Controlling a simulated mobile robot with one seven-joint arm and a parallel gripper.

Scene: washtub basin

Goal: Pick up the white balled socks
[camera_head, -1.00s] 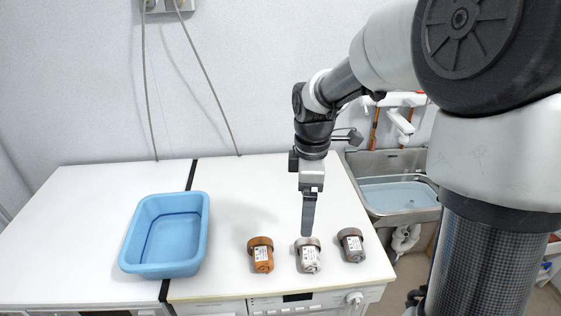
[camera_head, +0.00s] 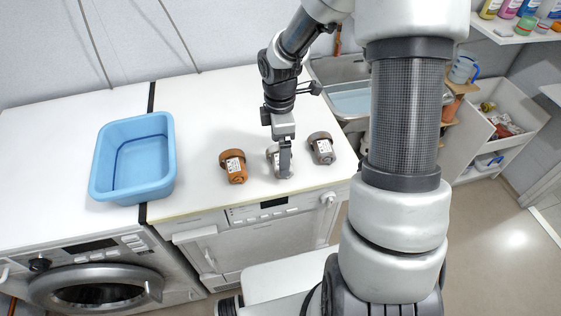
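The white balled socks (camera_head: 272,154) are a small rolled bundle with a printed label, on the white worktop near its front edge. They stand between an orange-brown bundle (camera_head: 235,168) on the left and a grey bundle (camera_head: 322,149) on the right. My gripper (camera_head: 285,172) points down, and its finger overlaps the white socks in the picture, hiding much of them. I cannot tell whether it touches them. I see the fingers edge-on, so their opening does not show.
A blue basin (camera_head: 104,166) stands on the worktop (camera_head: 195,105) to the left and looks empty. A metal sink (camera_head: 330,70) is at the back right. A washing machine (camera_head: 95,280) is below the left worktop. The worktop behind the bundles is clear.

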